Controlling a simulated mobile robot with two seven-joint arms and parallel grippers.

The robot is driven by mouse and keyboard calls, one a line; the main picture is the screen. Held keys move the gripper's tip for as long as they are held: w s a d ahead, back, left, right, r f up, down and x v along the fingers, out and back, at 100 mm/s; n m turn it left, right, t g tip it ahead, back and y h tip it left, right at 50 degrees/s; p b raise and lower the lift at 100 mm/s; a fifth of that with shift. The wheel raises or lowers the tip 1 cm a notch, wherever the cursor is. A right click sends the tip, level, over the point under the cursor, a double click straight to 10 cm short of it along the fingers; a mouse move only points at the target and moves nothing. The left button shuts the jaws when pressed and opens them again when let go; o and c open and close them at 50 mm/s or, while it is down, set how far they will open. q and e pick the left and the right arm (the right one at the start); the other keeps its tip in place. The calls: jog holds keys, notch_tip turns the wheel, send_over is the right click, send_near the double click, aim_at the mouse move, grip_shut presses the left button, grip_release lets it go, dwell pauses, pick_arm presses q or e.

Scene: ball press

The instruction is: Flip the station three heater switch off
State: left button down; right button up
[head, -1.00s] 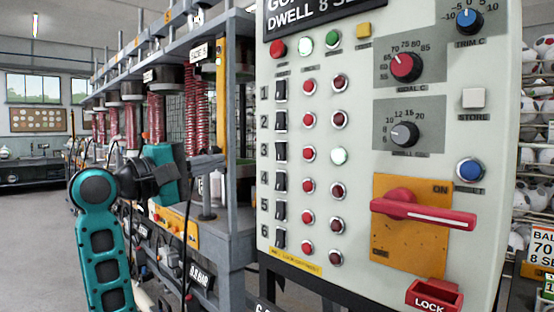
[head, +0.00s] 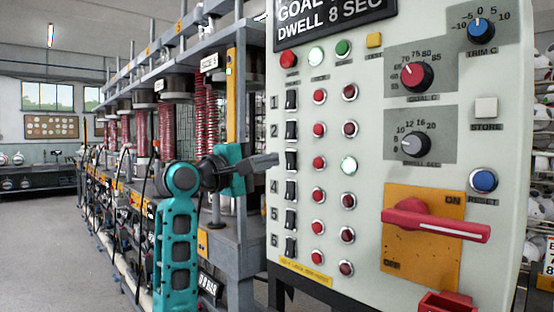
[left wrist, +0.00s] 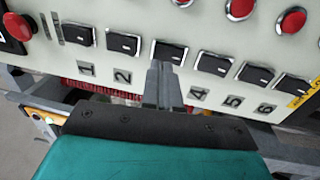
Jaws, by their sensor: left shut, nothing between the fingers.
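The station three heater switch (head: 291,160) is a black rocker in the third row of the panel's switch column. In the left wrist view the same switch (left wrist: 169,52) is just beyond my fingertips. The white lamp (head: 348,165) in its row is lit; the red button (head: 319,163) lies between them. My left gripper (head: 274,160) is shut and empty, its tips pointing at the third switch from the left. In the left wrist view the fingers (left wrist: 160,70) cover the number 3 label and reach the switch's lower edge. I cannot tell if they touch. My right gripper is out of view.
Neighbouring switches two (left wrist: 124,43) and four (left wrist: 214,64) sit close on either side. A red rotary handle (head: 436,220) sticks out from the panel's lower right. The press frame with red springs (head: 205,100) stands left of the panel.

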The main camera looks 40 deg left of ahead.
aim_at(287, 155)
pick_arm(q)
jog(key=shift+w+d+r, duration=0.1)
jog(key=shift+w, duration=0.65)
jog(key=shift+w+d+r, duration=0.1)
jog(key=shift+w, duration=0.65)
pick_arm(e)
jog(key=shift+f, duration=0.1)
pick_arm(q)
jog(key=r+p, duration=0.1)
jog(key=p, duration=0.2)
jog(key=shift+w+g, duration=0.2)
jog(key=shift+g, duration=0.2)
jog(key=shift+f, duration=0.3)
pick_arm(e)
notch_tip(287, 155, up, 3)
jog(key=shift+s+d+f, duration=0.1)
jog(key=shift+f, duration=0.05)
